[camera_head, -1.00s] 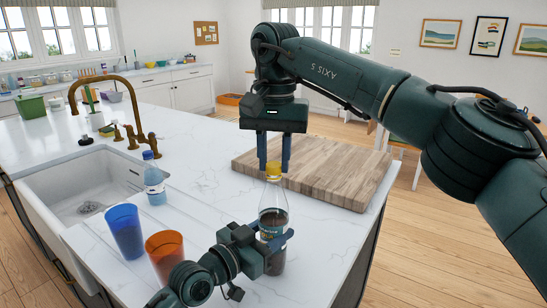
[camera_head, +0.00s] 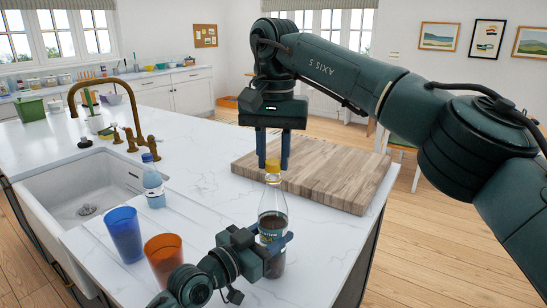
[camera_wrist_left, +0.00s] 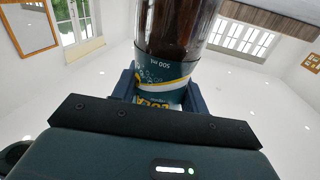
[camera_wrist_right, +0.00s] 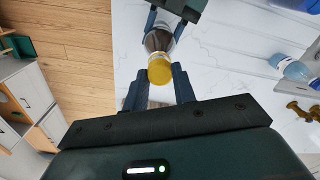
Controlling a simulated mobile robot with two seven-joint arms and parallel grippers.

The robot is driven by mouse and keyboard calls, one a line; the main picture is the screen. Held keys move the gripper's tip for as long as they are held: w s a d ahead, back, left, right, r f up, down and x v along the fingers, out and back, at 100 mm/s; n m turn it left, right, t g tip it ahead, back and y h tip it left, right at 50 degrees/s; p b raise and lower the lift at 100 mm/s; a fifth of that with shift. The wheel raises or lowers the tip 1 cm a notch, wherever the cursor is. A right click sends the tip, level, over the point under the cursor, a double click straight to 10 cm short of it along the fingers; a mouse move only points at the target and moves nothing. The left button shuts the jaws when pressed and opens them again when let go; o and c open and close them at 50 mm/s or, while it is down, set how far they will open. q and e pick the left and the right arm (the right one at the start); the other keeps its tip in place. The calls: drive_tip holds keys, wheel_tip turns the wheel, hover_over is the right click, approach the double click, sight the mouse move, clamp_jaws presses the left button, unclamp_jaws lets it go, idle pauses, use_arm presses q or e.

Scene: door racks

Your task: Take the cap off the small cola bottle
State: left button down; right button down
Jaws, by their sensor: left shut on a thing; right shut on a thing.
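The small cola bottle (camera_head: 273,210) stands upright near the front of the white counter, dark liquid inside. Its yellow cap (camera_head: 272,178) sits at the top of the neck. My left gripper (camera_head: 276,243) is shut around the bottle's labelled body. In the left wrist view the teal cola label (camera_wrist_left: 165,78) sits between the fingers. My right gripper (camera_head: 273,163) points down from above and is shut on the cap. In the right wrist view the cap (camera_wrist_right: 160,72) shows at the fingertips. I see no gap between cap and neck.
A wooden board (camera_head: 325,178) lies just behind and right of the bottle. A blue cup (camera_head: 124,235) and an orange cup (camera_head: 164,258) stand to the left. A blue-capped water bottle (camera_head: 153,182) stands beside the sink (camera_head: 80,190). The counter's right edge is close.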

sight(274, 161)
drive_tip(key=shift+r, duration=0.6)
drive_tip(key=shift+r, duration=2)
use_arm(q)
drive_tip(key=c, duration=0.7)
unclamp_jaws()
drive_tip(key=shift+a, duration=0.1)
